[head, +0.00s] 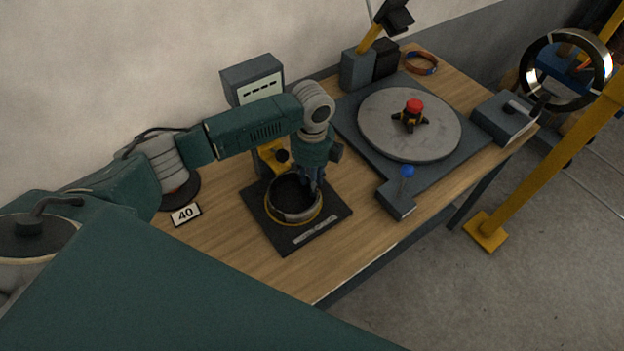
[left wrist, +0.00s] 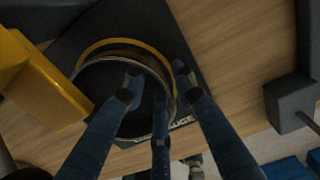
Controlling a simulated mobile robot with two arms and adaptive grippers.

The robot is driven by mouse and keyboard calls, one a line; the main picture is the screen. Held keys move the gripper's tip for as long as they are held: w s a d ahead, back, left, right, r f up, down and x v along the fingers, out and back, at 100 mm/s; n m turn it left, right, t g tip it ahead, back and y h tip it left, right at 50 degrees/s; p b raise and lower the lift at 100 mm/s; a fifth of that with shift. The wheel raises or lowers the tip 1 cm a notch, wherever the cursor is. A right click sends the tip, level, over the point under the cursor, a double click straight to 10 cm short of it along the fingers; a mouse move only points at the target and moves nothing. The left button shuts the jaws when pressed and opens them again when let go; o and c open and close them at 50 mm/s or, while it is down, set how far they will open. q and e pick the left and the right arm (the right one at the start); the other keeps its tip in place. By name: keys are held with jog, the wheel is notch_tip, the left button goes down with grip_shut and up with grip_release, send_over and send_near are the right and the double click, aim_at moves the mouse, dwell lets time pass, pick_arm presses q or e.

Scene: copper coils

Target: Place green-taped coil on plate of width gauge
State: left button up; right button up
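A dark coil (head: 274,203) with a shiny rim lies flat at the width gauge's black plate (head: 327,213), within a yellow ring (head: 318,218). The coil also shows in the left wrist view (left wrist: 85,78). No green tape can be made out on it. My left gripper (head: 312,186) points down at the coil's right side. In the left wrist view its blue fingers (left wrist: 158,84) are spread apart. One lies over the inside of the coil and one past its right rim; contact cannot be told. My right gripper is not in view.
A grey turntable (head: 377,130) with a red-topped clamp (head: 413,108) stands to the right. An orange coil (head: 420,63) lies behind it. The front table edge is clear.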

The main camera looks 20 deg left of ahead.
pick_arm(q)
jog(key=shift+r, duration=0.25)
notch_tip(320, 180, up, 12)
jog(key=b, duration=0.1)
jog(key=shift+b, duration=0.3)
jog(key=shift+f, duration=0.1)
dwell(0.3)
